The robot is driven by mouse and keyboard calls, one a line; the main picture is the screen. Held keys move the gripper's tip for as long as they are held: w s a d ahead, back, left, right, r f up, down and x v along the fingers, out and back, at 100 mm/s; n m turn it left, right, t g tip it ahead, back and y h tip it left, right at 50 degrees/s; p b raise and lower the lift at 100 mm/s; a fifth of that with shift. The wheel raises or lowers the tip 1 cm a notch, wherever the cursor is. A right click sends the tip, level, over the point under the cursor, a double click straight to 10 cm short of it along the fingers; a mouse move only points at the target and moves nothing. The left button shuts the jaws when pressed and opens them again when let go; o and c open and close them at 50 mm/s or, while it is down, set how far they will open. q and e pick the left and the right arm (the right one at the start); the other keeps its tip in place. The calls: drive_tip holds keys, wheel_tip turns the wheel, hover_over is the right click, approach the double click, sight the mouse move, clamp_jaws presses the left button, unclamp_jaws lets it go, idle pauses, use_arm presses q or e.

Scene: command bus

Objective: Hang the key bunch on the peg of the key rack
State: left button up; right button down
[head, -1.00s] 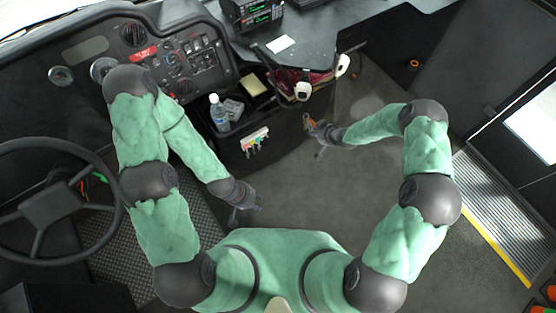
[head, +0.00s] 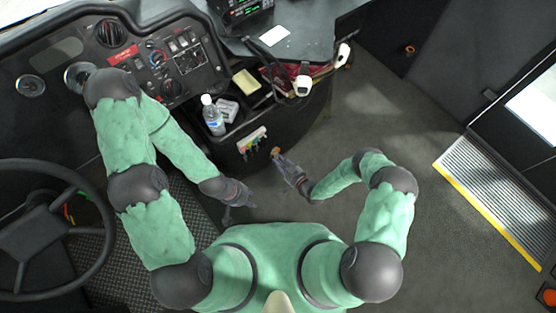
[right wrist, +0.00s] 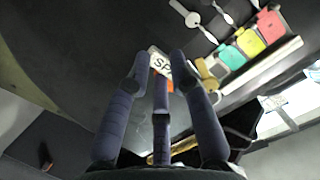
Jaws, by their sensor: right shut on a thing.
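The key rack (head: 252,139), a pale strip with several coloured tags, is on the dark front of the console. In the right wrist view the rack (right wrist: 268,65) is at upper right, with green, yellow and red tags and silver keys. My right gripper (head: 277,158) is just right of and slightly below the rack, shut on the key bunch (head: 275,151). In the right wrist view a white tag (right wrist: 160,64) with "SP" lettering and an orange part shows between the fingers; the fingers hide the rest. I cannot make out the free peg. My left gripper (head: 250,202) is low, away from the rack; its jaws are unclear.
A water bottle (head: 212,116), a yellow pad (head: 246,82) and a small box (head: 228,110) are in the console tray above the rack. A steering wheel (head: 45,225) is at left. The floor (head: 350,125) to the right is clear.

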sight(276, 157)
drive_tip(key=shift+r+x, duration=0.25)
drive_tip(key=shift+x, duration=0.8)
drive_tip(key=shift+r+x, duration=0.2)
drive_tip(key=shift+x, duration=0.9)
drive_tip(key=shift+w, duration=0.1)
drive_tip(key=shift+w+a+m, duration=0.2)
drive_tip(key=shift+a+m, duration=0.05)
drive_tip(key=shift+m, duration=0.05)
drive_tip(key=shift+w+a, duration=0.15)
drive_tip(key=shift+w+a+m, duration=0.3)
drive_tip(key=shift+w+a, duration=0.35)
drive_tip(key=shift+w, duration=0.25)
idle(0.7)
drive_tip(key=shift+f, duration=0.2)
idle(0.3)
